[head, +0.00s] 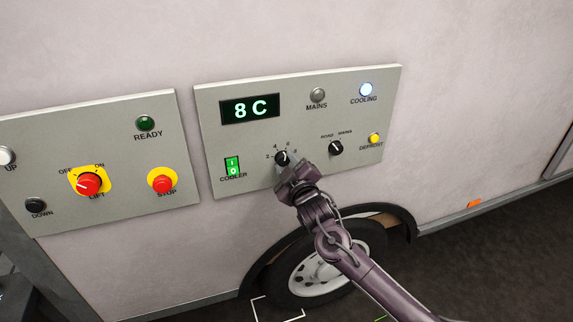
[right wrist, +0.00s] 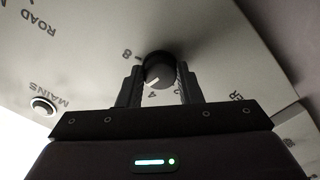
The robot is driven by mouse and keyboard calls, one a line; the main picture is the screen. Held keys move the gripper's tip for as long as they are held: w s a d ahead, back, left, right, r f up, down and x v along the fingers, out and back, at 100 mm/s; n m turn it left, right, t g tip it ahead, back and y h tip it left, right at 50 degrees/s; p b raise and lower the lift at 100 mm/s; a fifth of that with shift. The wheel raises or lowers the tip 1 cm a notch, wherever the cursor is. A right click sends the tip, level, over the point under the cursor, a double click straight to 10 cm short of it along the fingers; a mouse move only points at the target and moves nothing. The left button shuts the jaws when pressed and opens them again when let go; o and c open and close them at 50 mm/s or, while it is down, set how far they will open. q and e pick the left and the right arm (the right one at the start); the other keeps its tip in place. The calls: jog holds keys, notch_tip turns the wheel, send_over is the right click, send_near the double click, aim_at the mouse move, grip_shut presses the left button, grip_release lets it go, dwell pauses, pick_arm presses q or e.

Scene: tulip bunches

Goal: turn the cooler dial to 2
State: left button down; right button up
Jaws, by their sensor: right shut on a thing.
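The cooler dial (head: 282,157) is a small black knob on the right-hand grey panel, with numbers around its upper side. My right gripper (head: 288,170) is shut on it from below and in front. In the right wrist view the dial (right wrist: 159,68) sits between the two fingers, and its white mark points close to the 4. The 8 is also readable there; the other numbers are hidden or unclear. The display (head: 250,108) reads 8 C. My left gripper is not in view.
The green cooler switch (head: 232,165) is left of the dial, and another black knob (head: 336,147) is right of it. The cooling lamp (head: 366,89) glows. The left panel (head: 120,200) carries a red lift knob (head: 88,184) and a red stop button (head: 162,184). A wheel (head: 318,270) is below.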

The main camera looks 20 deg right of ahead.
jog(key=n, duration=0.4)
jog(key=shift+n, duration=0.3)
jog(key=n, duration=0.4)
jog(key=shift+n, duration=0.3)
jog(key=n+b, duration=0.1)
jog(key=n, duration=0.3)
jog(key=shift+n+b, duration=0.5)
jog(key=shift+n, duration=1.4)
jog(key=o, duration=1)
